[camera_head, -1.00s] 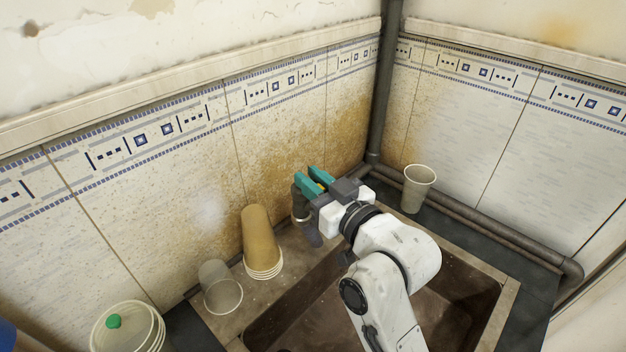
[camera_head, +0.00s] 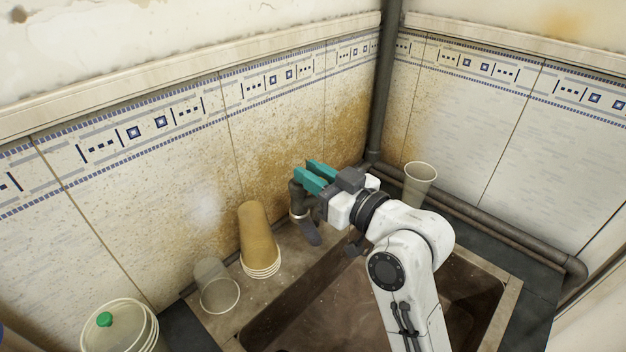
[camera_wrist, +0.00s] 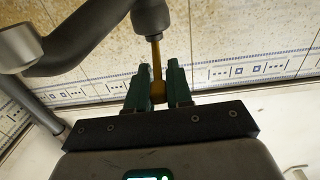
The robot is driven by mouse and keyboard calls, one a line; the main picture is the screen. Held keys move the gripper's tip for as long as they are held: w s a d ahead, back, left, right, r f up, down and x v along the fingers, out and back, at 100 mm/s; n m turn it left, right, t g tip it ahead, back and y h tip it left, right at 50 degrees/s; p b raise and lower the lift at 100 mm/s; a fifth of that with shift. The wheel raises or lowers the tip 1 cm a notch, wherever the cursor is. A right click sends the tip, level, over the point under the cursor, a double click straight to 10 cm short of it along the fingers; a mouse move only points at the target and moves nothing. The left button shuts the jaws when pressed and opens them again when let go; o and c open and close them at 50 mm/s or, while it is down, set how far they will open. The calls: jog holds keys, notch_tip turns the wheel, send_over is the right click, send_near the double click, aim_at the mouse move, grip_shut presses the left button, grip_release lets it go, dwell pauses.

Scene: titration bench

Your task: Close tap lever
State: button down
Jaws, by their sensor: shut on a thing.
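The dark tap (camera_head: 297,198) stands at the back edge of the sink, its spout pointing down toward the basin. In the wrist view its dark body (camera_wrist: 85,42) fills the upper left. The yellow tap lever (camera_wrist: 157,62) hangs from a dark fitting and ends in a round knob. My gripper (camera_wrist: 157,92) has its teal fingers on either side of the knob and is shut on it. In the head view my gripper (camera_head: 313,175) is at the top of the tap, and its fingers hide the lever there.
Stacked tubs with a green item (camera_head: 120,325) are at lower left. A pale cup (camera_head: 418,185) stands right of my gripper. The sink basin (camera_head: 320,305) lies below; tiled walls are close behind.

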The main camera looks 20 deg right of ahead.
jog(key=shift+d+n+y+b, duration=0.1)
jog(key=shift+n+y+b, duration=0.2)
jog(key=shift+n+y, duration=0.15)
jog(key=c, duration=1.1)
grip_release()
jog(key=b+v, duration=0.1)
jog(key=v, duration=0.9)
jog(key=shift+s+d, duration=0.25)
jog(key=shift+r, duration=0.1)
